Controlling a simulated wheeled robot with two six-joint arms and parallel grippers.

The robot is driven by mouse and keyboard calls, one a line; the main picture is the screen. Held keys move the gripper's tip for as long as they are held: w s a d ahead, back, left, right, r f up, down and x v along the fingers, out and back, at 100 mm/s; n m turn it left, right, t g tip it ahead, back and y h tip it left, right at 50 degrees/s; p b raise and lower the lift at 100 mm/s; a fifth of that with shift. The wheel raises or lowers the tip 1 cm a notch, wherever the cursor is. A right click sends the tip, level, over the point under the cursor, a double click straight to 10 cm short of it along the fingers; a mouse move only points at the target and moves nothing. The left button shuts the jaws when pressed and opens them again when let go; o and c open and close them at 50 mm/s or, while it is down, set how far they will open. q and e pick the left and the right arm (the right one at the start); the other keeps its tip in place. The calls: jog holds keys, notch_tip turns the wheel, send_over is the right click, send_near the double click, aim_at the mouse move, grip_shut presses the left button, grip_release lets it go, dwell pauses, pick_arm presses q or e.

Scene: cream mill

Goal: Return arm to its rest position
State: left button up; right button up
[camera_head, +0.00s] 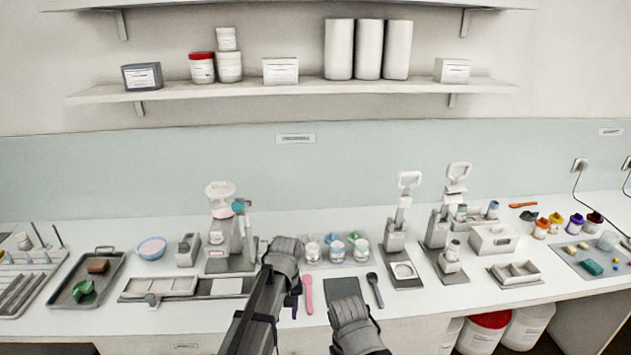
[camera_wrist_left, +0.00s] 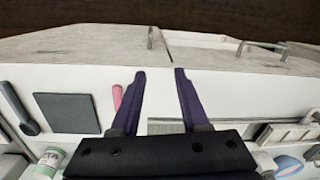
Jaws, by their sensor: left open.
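My left arm comes in over the counter's front middle. Its gripper (camera_head: 292,303) shows only as small dark purple parts beside the pink spatula (camera_head: 308,294). In the left wrist view the two purple fingers (camera_wrist_left: 160,73) are spread apart with nothing between them, above the counter near its front edge. The pink spatula (camera_wrist_left: 117,97) lies just outside one finger. A grey part of my right arm (camera_head: 356,328) shows at the bottom middle; its gripper is out of sight.
A dark square pad (camera_head: 344,289) and a dark spoon (camera_head: 374,290) lie right of the spatula. Lidded jars (camera_head: 336,249) stand behind. A mill (camera_head: 222,235) and a long grey tray (camera_head: 160,287) are left. Two presses (camera_head: 396,235) stand right.

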pick_arm(q)
jog(key=s+d+m, duration=0.2)
jog(key=s+m, duration=0.1)
jog(key=s, duration=0.6)
jog(key=s+d+m, duration=0.3)
jog(key=s+m, duration=0.1)
jog(key=s, duration=0.4)
jog(key=shift+s+d+y, duration=0.25)
jog(key=shift+s+y, duration=0.05)
jog(key=shift+s, duration=0.05)
